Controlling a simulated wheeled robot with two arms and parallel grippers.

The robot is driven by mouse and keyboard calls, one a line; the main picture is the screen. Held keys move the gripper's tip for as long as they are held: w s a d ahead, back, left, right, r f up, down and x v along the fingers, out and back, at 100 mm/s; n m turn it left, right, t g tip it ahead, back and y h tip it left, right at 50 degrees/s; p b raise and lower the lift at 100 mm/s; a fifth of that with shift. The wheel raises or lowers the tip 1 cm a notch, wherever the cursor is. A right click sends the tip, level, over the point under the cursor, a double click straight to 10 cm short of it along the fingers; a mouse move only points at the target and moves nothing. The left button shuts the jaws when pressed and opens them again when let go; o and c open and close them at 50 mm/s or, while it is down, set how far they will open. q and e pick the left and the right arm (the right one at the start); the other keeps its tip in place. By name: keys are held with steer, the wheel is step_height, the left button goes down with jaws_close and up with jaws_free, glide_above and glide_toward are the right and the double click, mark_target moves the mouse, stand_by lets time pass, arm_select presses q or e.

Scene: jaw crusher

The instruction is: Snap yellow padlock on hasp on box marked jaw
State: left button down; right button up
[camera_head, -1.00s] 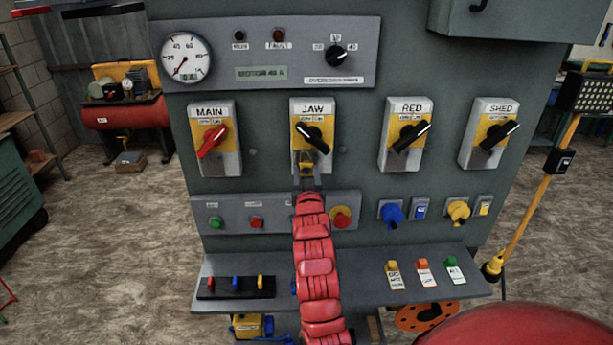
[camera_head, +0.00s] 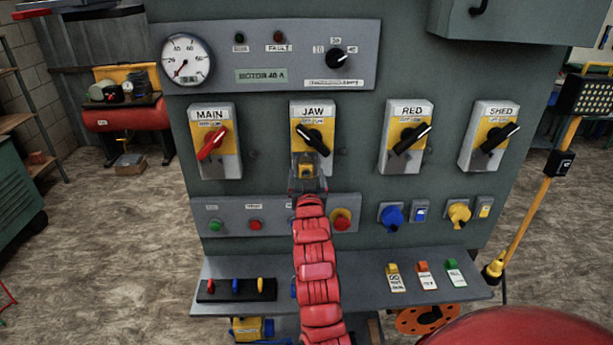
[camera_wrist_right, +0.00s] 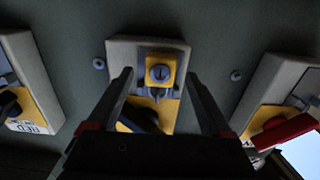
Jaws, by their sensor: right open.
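The box marked JAW (camera_head: 327,166) is on the grey panel, with a black switch handle on a yellow plate. The yellow padlock (camera_head: 306,171) is at the lower part of this box. In the right wrist view, the padlock (camera_wrist_right: 160,70) shows its round keyhole face, with its grey shackle at the hasp (camera_wrist_right: 157,93). I cannot tell whether the shackle is fully shut. My right gripper (camera_head: 308,184) is just below the padlock. In the right wrist view, its fingers (camera_wrist_right: 162,82) are open, one to each side of the padlock with gaps. My left gripper is not in view.
Boxes marked MAIN (camera_head: 230,160), RED (camera_head: 393,162) and SHED (camera_head: 475,156) flank the JAW box. Below are push buttons and sockets. A shelf (camera_head: 340,262) holds a small rack (camera_head: 236,290) and several tags.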

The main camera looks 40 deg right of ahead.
steer(key=v, duration=0.8)
steer(key=shift+s+b, duration=0.25)
steer(key=shift+b, duration=0.05)
stand_by(0.3)
stand_by(0.4)
